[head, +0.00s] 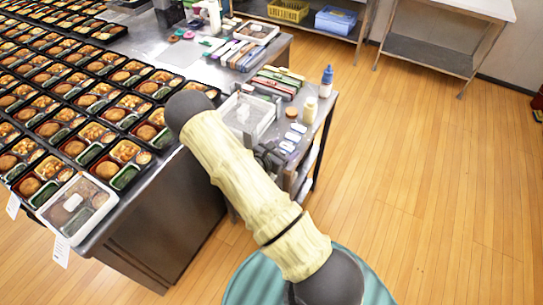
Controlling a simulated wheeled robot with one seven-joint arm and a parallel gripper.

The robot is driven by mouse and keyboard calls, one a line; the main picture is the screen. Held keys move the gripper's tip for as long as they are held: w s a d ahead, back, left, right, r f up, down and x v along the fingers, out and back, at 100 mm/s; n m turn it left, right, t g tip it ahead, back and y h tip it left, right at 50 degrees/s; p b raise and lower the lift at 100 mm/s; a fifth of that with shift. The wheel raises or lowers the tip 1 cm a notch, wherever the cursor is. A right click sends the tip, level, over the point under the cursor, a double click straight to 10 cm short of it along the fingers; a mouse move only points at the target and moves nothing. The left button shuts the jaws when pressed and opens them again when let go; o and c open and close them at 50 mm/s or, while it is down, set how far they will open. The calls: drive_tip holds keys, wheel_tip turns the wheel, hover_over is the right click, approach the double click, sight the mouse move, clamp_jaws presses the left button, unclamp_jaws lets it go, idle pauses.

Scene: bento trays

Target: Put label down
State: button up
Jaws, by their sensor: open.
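Several small white-and-blue cards, which look like labels (293,137), lie in a short row near the right edge of the metal side table (318,120). My gripper (268,158), a dark shape partly hidden behind my cream-covered arm, is at the near edge of that table, just left of and nearer than the cards. It is open; no label shows in it, though its fingertips are hard to make out. White paper tags (13,205) hang at the left table's front edge. A lidded bento tray (100,222) with a white patch on top sits at that table's near corner.
Rows of open black bento trays (70,90) fill the left table. A clear container (262,108), a cream bottle (310,110), a blue bottle (326,82) and stacked coloured boxes (275,82) crowd the side table. The wooden floor (430,180) at right is clear.

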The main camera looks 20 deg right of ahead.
drive_tip(key=shift+s+a, duration=0.15)
drive_tip(key=shift+a, duration=0.25)
drive_tip(key=b+v, duration=0.4)
drive_tip(key=v, duration=1.2)
drive_tip(key=shift+s+r, duration=0.4)
drive_tip(key=shift+s, duration=0.1)
drive_tip(key=s+d+r+m+g+y, duration=0.2)
drive_tip(key=s+d+m+g+y, duration=0.25)
drive_tip(key=s+m+g, duration=0.5)
drive_tip(key=a+r+m+t+y, duration=0.4)
drive_tip(key=r+m+y, duration=0.4)
drive_tip(key=m, duration=0.6)
drive_tip(key=shift+s+a+t, duration=0.25)
drive_tip(key=shift+s+t, duration=0.05)
drive_tip(key=shift+t, duration=0.45)
